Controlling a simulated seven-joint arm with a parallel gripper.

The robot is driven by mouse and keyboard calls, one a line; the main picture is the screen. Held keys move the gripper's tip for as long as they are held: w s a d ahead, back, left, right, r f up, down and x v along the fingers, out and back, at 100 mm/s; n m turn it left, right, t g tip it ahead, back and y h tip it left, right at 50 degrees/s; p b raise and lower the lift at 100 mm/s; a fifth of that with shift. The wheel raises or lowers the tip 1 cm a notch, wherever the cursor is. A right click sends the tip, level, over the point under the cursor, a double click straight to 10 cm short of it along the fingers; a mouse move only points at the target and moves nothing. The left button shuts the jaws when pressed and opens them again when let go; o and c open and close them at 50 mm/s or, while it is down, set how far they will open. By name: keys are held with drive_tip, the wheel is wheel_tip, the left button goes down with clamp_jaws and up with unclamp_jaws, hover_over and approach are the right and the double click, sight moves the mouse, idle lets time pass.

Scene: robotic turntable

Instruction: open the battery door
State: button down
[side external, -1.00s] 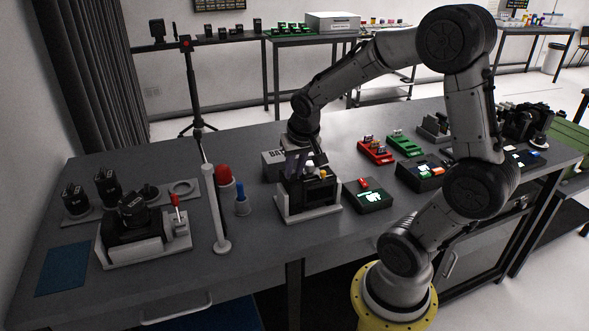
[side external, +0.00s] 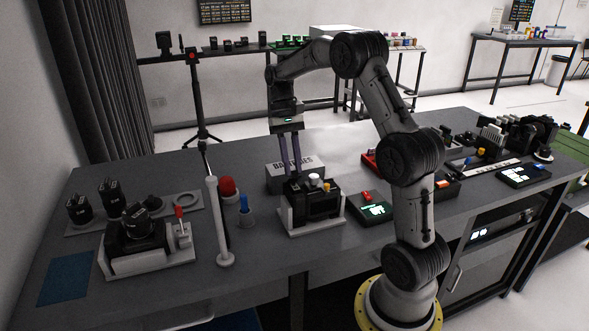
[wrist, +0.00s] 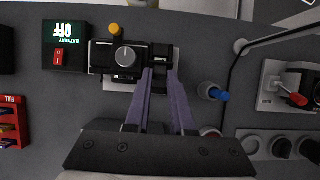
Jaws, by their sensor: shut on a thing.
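The black camera body (side external: 318,205) sits in a light cradle (side external: 300,229) near the middle of the table. In the wrist view the body (wrist: 103,57) shows from above with a grey dial. My gripper (side external: 290,173) points down at the back left of the body, with long purple fingers. In the wrist view the fingertips (wrist: 159,72) are close together at the body's side, on either side of a small dark part, apparently the battery door (wrist: 158,60). The fingers partly hide it, and I cannot tell how far it is open.
A BATTERIES box (side external: 284,171) stands just behind the fingers. Another cradled camera (side external: 138,235) is farther left.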

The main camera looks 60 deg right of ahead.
drive_tip(key=shift+w+d+g+y, duration=0.4)
drive_tip(key=shift+d+g+y, duration=0.05)
drive_tip(key=shift+g+y, duration=0.3)
drive_tip(key=shift+w+d+g+y, duration=0.4)
drive_tip(key=shift+g+y, duration=0.35)
drive_tip(key=c, duration=1)
unclamp_jaws()
drive_tip(key=shift+c, duration=0.2)
